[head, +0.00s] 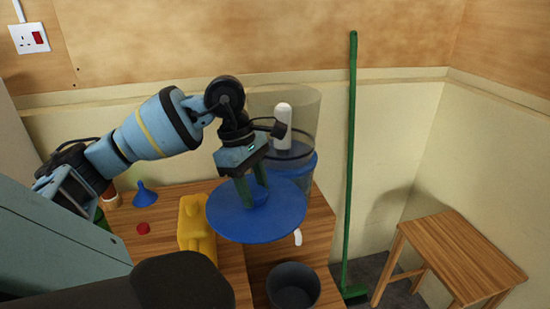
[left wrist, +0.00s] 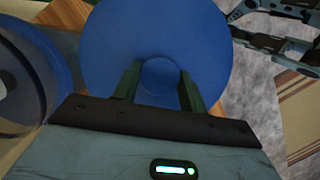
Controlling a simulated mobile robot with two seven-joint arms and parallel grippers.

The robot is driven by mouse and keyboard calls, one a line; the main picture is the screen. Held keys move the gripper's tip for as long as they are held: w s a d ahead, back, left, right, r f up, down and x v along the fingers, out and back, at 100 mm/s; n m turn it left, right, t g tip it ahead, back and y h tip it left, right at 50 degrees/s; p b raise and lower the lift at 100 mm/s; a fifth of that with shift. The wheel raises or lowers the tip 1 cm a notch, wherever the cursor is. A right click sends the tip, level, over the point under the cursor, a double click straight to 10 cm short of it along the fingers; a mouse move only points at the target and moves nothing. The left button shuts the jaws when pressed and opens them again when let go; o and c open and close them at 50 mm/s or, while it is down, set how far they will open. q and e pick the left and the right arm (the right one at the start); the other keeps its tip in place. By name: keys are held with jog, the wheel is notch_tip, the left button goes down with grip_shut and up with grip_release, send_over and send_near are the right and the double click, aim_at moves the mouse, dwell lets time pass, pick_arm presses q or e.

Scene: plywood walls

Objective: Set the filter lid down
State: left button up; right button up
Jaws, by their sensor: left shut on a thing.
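The blue round filter lid (head: 275,224) is held by its central knob in my left gripper (head: 258,193), above the wooden cabinet top. In the left wrist view the lid (left wrist: 155,35) fills the upper middle, with the green fingers of my left gripper (left wrist: 158,85) on either side of the knob. The water filter (head: 298,135), a clear cylinder with a white candle inside and a blue lower part, stands behind the lid. Its top looks uncovered. The lid hides part of the cabinet top and of the filter's lower part. My right gripper does not clearly show.
On the wooden cabinet top (head: 318,220) are a yellow jug-like container (head: 194,228), a blue funnel (head: 145,194) and a red cap (head: 143,228). A dark bucket (head: 293,287) is at the front. A green broom (head: 352,160) leans on the wall. A wooden stool (head: 455,255) at right is bare.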

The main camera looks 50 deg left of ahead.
aim_at(287, 218)
pick_arm(q)
jog(key=d+f+m, duration=0.1)
jog(key=d, duration=0.2)
jog(key=w+d+f+m, duration=0.1)
jog(key=d+f+m, duration=0.1)
jog(key=d+f+m+g, duration=0.1)
jog(key=d+f+m, duration=0.1)
jog(key=d, duration=0.1)
jog(key=shift+w+d+f, duration=0.2)
jog(key=shift+w+d, duration=0.1)
jog(key=s+d+f+m+g+y, duration=0.1)
jog(key=s+d+f+m, duration=0.1)
jog(key=d+m, duration=0.6)
jog(key=s+d+f+m+g+y, duration=0.2)
jog(key=d+m, duration=0.6)
jog(key=d, duration=0.9)
jog(key=shift+d+f+m, duration=0.35)
jog(key=shift+f+m, duration=0.05)
jog(key=shift+f, duration=0.2)
jog(key=shift+a, duration=0.1)
